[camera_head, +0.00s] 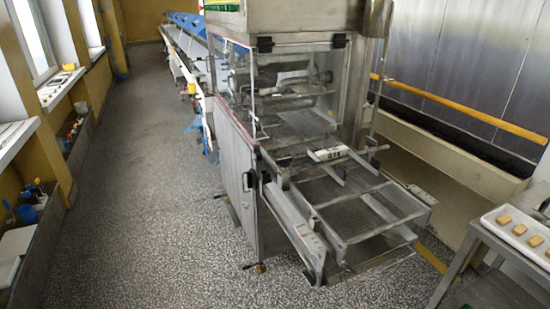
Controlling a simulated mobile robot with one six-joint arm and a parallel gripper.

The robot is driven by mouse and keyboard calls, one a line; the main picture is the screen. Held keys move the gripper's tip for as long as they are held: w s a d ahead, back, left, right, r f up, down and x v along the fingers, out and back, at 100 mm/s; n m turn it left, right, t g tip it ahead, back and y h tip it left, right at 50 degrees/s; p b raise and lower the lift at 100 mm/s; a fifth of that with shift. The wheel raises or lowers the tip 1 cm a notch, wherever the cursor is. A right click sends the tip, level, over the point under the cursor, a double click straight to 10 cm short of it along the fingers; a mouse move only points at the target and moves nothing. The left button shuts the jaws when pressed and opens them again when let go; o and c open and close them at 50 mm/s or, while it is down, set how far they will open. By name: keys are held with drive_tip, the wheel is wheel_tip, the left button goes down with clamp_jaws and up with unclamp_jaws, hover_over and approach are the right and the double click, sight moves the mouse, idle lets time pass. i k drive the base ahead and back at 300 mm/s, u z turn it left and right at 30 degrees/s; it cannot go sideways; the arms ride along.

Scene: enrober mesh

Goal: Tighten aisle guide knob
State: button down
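The enrober machine (310,140) stands in the middle of the head view, with clear panels around its upper part. An open metal frame (370,215) with rails and crossbars sticks out at its front. Guide rails run along this frame, and a white label with dark digits (331,154) sits on one of them. Small dark fittings (376,149) show near the rails, too small to tell which is the aisle guide knob or whether it is tight. My gripper is not in this view.
A tray of biscuits (520,229) lies on a metal table (480,240) at the right. A yellow rail (460,108) runs along the right wall. A trough with bottles (50,215) lines the left wall. The speckled floor (140,180) is clear between it and the machine.

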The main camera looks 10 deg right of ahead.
sight(283, 163)
drive_tip(key=z, duration=0.05)
drive_tip(key=i, duration=0.15)
drive_tip(key=u, duration=0.2)
drive_tip(key=k, duration=0.85)
drive_tip(key=u, duration=0.55)
drive_tip(key=k, duration=0.55)
drive_tip(key=u, duration=0.75)
drive_tip(key=i, duration=1.9)
drive_tip(key=z, duration=0.4)
